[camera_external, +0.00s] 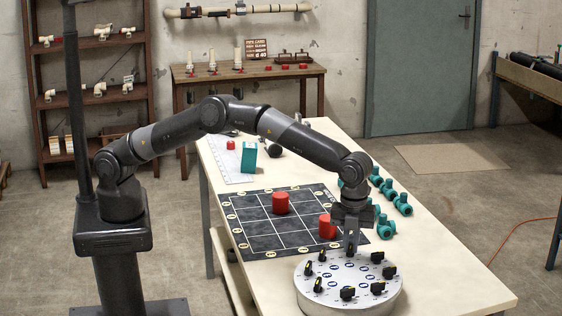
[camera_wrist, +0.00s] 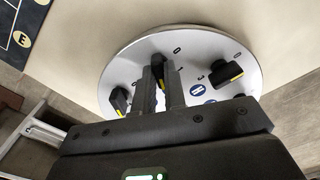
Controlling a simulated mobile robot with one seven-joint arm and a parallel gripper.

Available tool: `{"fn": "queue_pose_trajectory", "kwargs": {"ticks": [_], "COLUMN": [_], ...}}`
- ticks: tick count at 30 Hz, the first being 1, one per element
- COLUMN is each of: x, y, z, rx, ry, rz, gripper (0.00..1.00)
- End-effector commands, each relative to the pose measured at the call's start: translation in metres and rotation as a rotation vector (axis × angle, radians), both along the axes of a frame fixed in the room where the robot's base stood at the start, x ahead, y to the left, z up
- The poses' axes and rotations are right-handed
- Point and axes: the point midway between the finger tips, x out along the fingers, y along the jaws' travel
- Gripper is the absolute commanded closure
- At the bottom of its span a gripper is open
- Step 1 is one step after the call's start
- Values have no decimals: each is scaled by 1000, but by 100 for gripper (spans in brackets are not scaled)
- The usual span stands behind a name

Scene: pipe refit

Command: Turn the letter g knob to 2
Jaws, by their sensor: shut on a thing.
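A round white knob board (camera_external: 335,302) stands at the near end of the table, with several black knobs around its top and blue round labels. My gripper (camera_external: 351,247) points down at the board's far edge, shut on a black knob. Another black knob (camera_wrist: 119,100) is to the left and one (camera_wrist: 227,75) to the right. I cannot read which letter the held knob has. The number it points to is unclear.
A dark grid mat (camera_external: 262,238) with two red cylinders, (camera_external: 280,203) and (camera_external: 328,227), lies beyond the board. A teal box (camera_external: 248,157) stands farther back. The table's near right corner is bare.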

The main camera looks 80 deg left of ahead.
Motion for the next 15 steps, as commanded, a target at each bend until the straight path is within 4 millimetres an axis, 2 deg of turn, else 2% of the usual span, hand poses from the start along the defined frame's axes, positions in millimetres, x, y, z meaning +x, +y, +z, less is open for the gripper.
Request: {"fn": "queue_pose_trajectory", "kwargs": {"ticks": [15], "x": [1], "y": [1], "z": [-1], "rx": [2], "ry": [-1], "rz": [-59], "gripper": [100]}}
